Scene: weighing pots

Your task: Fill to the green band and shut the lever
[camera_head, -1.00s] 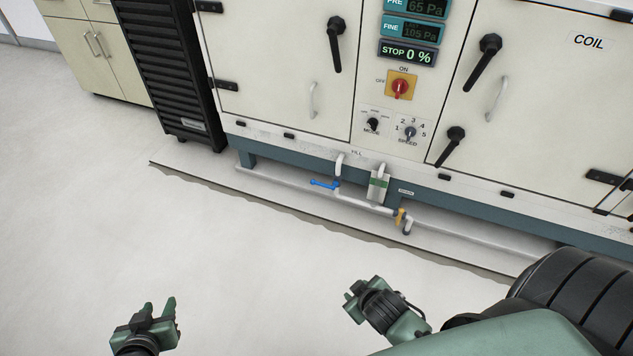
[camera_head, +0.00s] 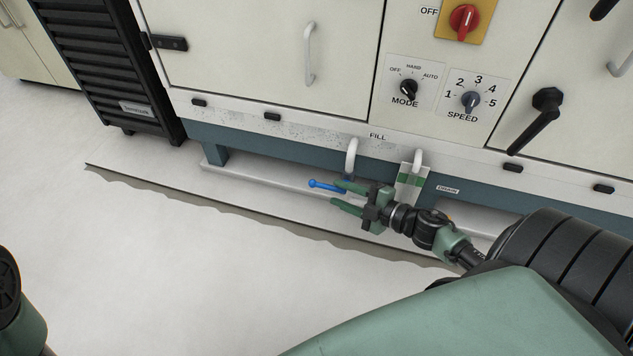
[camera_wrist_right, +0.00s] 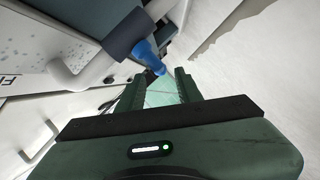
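The blue lever (camera_head: 325,186) sticks out to the left below the white FILL pipe (camera_head: 351,155); its right part is hidden by my upper finger. My right gripper (camera_head: 342,194) is open and empty, its fingers close to the lever. In the right wrist view the lever (camera_wrist_right: 146,52) lies just ahead of the gripper (camera_wrist_right: 160,77), its tip near the gap between the fingertips; I cannot tell if they touch. The green band (camera_head: 411,181) shows on a pale plate behind the white bent pipe to the right; the water level is not discernible. My left gripper is out of view.
A DRAIN label (camera_head: 447,189) is to the right. A black louvred unit (camera_head: 105,65) stands at left. The floor (camera_head: 190,270) in front is clear.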

